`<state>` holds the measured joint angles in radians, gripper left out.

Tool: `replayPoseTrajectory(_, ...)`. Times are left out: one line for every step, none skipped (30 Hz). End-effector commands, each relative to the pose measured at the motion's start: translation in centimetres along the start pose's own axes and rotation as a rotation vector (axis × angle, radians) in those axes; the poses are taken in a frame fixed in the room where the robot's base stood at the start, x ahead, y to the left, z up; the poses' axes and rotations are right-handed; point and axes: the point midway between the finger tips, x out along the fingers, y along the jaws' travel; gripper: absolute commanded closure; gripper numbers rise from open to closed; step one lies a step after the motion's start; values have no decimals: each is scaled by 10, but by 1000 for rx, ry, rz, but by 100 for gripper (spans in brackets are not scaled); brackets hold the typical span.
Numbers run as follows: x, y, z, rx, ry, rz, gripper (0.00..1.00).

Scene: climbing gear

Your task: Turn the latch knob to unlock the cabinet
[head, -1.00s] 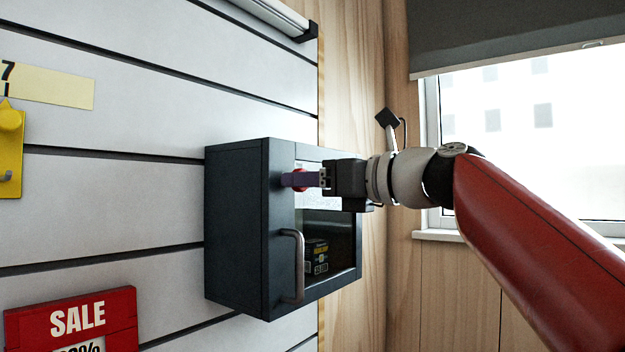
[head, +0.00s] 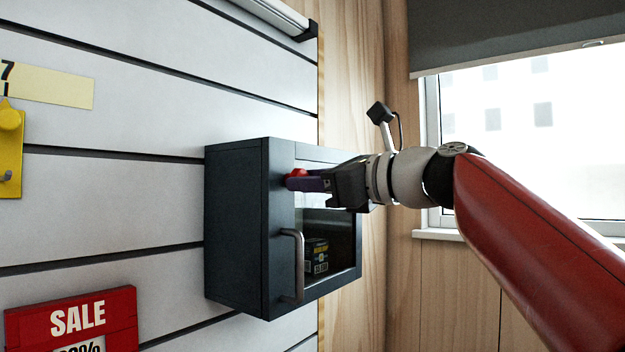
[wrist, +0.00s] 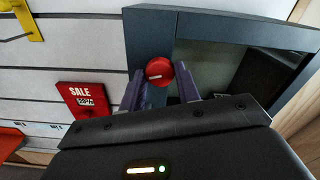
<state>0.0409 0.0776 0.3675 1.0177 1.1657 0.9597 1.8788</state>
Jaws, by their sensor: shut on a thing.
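The dark grey cabinet (head: 236,228) is fixed to the slatted wall, its glass-fronted door closed. The red latch knob (head: 298,173) is on the upper left of the door frame; in the wrist view it (wrist: 159,71) sits between my two purple fingertips, with a pale mark across its face. My gripper (head: 300,182) is shut on the knob, reaching in from the right, and also shows in the wrist view (wrist: 160,88). The fingers partly hide the knob in the head view. The metal door handle (head: 292,265) is below the knob. A small box (head: 317,257) shows behind the glass.
A red SALE sign (head: 75,318) and a yellow item (head: 10,150) are on the wall to the left. A window (head: 530,140) is at the right. The space in front of the door below my arm looks clear.

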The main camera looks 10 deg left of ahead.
Motion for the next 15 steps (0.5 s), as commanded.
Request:
replayPoseTrajectory(0,0,0,-44,0,0,90)
replayPoseTrajectory(0,0,0,-73,0,0,90)
replayPoseTrajectory(0,0,0,-112,0,0,90)
replayPoseTrajectory(0,0,0,-140,0,0,90)
replayPoseTrajectory(0,0,0,-169,0,0,90)
replayPoseTrajectory(0,0,0,-207,0,0,90)
replayPoseTrajectory(0,0,0,-236,0,0,90)
replayPoseTrajectory(0,0,0,-264,0,0,90)
replayPoseTrajectory(0,0,0,-302,0,0,90)
replayPoseTrajectory(0,0,0,-330,-1,0,90)
replayPoseTrajectory(0,0,0,-359,-1,0,90)
replayPoseTrajectory(0,0,-1,-397,0,0,90)
replayPoseTrajectory(0,0,-1,-425,0,0,90)
replayPoseTrajectory(0,0,-1,-453,0,0,90)
replayPoseTrajectory(0,0,-1,-491,0,0,90)
